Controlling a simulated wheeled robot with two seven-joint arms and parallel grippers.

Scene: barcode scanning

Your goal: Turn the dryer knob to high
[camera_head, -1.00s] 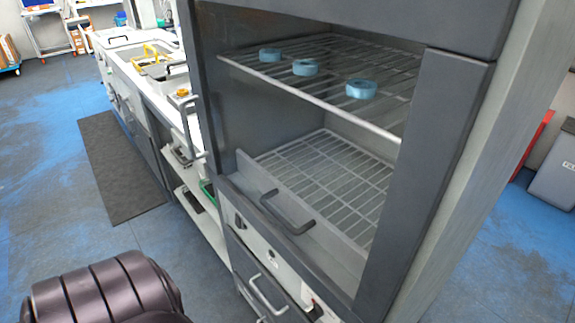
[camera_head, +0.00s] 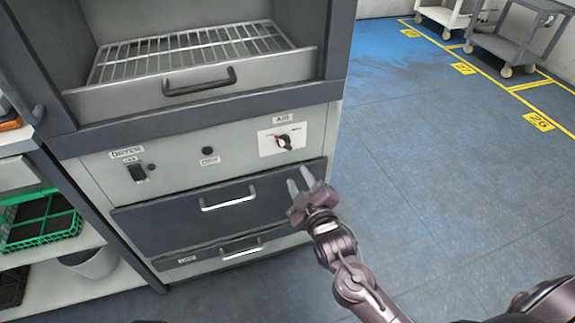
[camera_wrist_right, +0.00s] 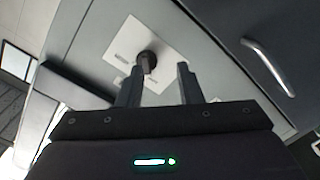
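The dryer's front panel (camera_head: 228,157) is light grey, with a dark knob (camera_head: 284,142) on a white label plate (camera_head: 268,143) at its right end under an "AIR" tag. My right gripper (camera_head: 301,180) is just below and right of the knob, fingers apart and empty. In the right wrist view the knob (camera_wrist_right: 148,62) shows beyond and between the two open fingertips (camera_wrist_right: 160,82), nearer the left finger; I see no contact. A black switch (camera_head: 137,173) sits at the panel's left under the "DRYER" tag. My left gripper is not in view.
Below the panel are dark drawers with metal handles (camera_head: 229,202). A wire rack (camera_head: 190,50) sits in the open chamber above. A shelf with a green basket (camera_head: 42,222) stands at left. Open blue floor (camera_head: 440,170) lies right, with carts (camera_head: 510,45) beyond.

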